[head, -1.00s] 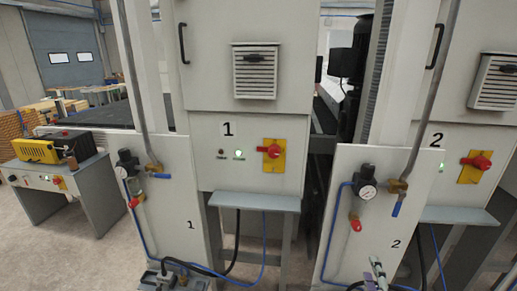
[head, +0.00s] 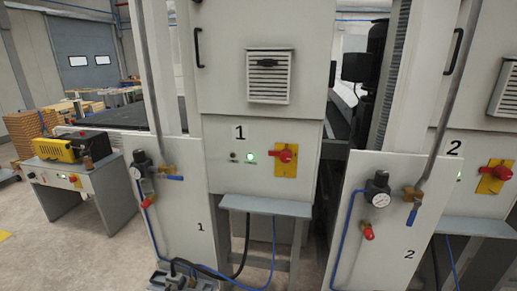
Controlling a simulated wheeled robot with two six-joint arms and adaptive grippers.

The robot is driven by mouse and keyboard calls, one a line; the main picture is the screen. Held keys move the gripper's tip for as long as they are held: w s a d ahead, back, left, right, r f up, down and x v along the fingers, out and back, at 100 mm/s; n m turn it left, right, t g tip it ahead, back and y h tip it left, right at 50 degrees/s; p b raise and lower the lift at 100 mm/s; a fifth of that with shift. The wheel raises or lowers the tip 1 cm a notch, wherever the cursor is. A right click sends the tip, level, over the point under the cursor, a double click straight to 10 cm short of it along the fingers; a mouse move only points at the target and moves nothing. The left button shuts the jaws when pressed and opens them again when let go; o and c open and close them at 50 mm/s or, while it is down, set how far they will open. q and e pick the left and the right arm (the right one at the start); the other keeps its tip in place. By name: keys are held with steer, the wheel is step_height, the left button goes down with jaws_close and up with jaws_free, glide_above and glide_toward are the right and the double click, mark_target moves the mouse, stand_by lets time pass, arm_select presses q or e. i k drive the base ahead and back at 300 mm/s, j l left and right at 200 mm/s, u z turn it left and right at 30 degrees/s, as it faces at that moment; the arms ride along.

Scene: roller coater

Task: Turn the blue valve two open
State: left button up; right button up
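Blue valve two (head: 412,215) is a small blue lever on a brass valve body at the foot of a grey pipe, on the right panel marked 2 (head: 392,254). Its lever points down, roughly in line with the pipe. A round pressure gauge (head: 379,199) with a black regulator is left of it, with a red fitting (head: 368,232) below. Neither of my grippers shows in the head view.
Panel 1 (head: 192,228) has a matching valve with its blue lever (head: 172,178) lying sideways. Red rotary switches on yellow plates (head: 284,160) (head: 494,178) are on the machine fronts. Hoses and fittings lie at the bottom left. A grey shelf (head: 265,205) juts out.

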mark_target(418, 202)
steer(key=z, duration=1.3)
